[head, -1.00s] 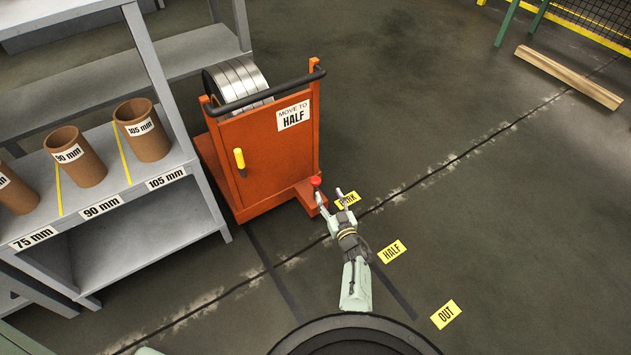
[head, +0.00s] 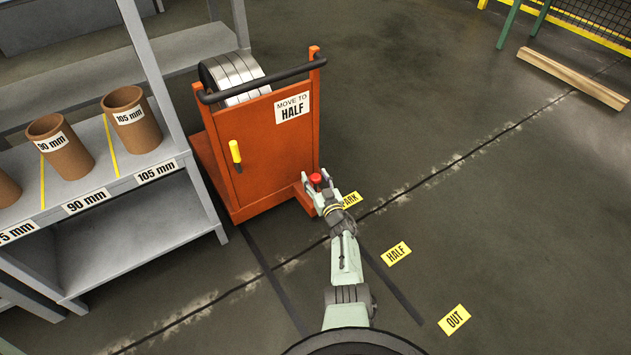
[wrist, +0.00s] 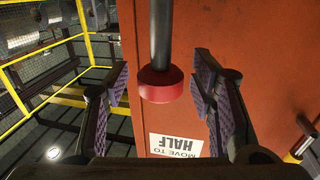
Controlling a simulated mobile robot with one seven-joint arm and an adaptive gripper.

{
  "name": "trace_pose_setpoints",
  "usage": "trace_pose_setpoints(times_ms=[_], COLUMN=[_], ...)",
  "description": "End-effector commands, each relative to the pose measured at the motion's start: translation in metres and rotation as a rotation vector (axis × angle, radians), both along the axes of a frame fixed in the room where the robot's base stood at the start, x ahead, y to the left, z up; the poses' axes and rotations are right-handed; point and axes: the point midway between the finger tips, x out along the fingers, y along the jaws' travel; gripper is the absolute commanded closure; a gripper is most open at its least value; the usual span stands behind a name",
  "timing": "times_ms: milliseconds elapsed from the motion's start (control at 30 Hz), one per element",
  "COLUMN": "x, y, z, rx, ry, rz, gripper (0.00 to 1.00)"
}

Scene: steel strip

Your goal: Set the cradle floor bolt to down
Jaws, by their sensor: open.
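The orange cradle cart (head: 265,150) stands on the floor left of centre in the head view, with a "MOVE TO HALF" sign (head: 292,107) on its front. The floor bolt shows as a red knob (head: 316,179) at the cart's lower right corner. In the wrist view the red knob (wrist: 160,85) sits on a dark rod (wrist: 160,35). My gripper (head: 318,183) is open, with its fingers on either side of the knob. In the wrist view, gaps show between the knob and both finger pads.
Yellow floor labels PARK (head: 350,200), HALF (head: 396,254) and OUT (head: 454,320) lie beside a dark floor strip (head: 392,287). A grey shelf (head: 140,225) with brown tubes (head: 132,120) stands at the left. The floor to the right is clear up to a wooden beam (head: 572,78).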

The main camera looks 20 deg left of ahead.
Motion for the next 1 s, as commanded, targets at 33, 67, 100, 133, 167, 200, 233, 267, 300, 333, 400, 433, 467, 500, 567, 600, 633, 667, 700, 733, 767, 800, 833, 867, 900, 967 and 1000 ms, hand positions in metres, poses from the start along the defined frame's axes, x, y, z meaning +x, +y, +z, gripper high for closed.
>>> trace_pose_setpoints(times_ms=[33,67,100,133,167,200,233,267,300,333,400,433,467,500,567,600,633,667,700,733,767,800,833,867,900,967,1000], x=[0.0003,0.0002,0.0002,0.0001,0.0001,0.0001,0.0001,0.0001,0.0001,0.0001,0.0001,0.0001,0.0,0.0001,0.0001,0.0001,0.0001,0.0001,0.0001,0.0001,0.0001,0.0001,0.0001,0.0001,0.0002,0.0002,0.0002], y=[0.0001,0.0001,0.0001,0.0,0.0,0.0,0.0,-0.0001,-0.0001,-0.0001,-0.0001,-0.0001,0.0,-0.0001,-0.0001,-0.0001,-0.0001,-0.0002,-0.0002,-0.0002,-0.0002,-0.0003,-0.0003,-0.0003,-0.0004,-0.0004,-0.0004], z=[0.0004,0.0006,0.0007,0.0007,0.0007,0.0007,0.0007,0.0007,0.0007,0.0007,0.0006,0.0006,0.0007,0.0006,0.0006,0.0006,0.0006,0.0006,0.0006,0.0006,0.0006,0.0006,0.0006,0.0006,0.0006,0.0006,0.0006], rx=[0.0,0.0,0.0,0.0,0.0,0.0,0.0,0.0,0.0,0.0,0.0,0.0,0.0,0.0,0.0,0.0,0.0,0.0,0.0,0.0,0.0,0.0,0.0,0.0,0.0,0.0,0.0], ry=[0.0,0.0,0.0,0.0,0.0,0.0,0.0,0.0,0.0,0.0,0.0,0.0,0.0,0.0,0.0,0.0,0.0,0.0,0.0,0.0,0.0,0.0,0.0,0.0,0.0,0.0,0.0], rz=[0.0,0.0,0.0,0.0,0.0,0.0,0.0,0.0,0.0,0.0,0.0,0.0,0.0,0.0,0.0,0.0,0.0,0.0,0.0,0.0,0.0,0.0,0.0,-0.001,-0.001,-0.001,-0.001], gripper=[0.49,0.49,0.49,0.49,0.49,0.5,0.52,0.54,0.57,0.59,0.64,0.66,0.68,0.7,0.74,0.77,0.79,0.81,0.84,0.86,0.88,0.9,0.92,0.94,0.97,1.0,1.0])
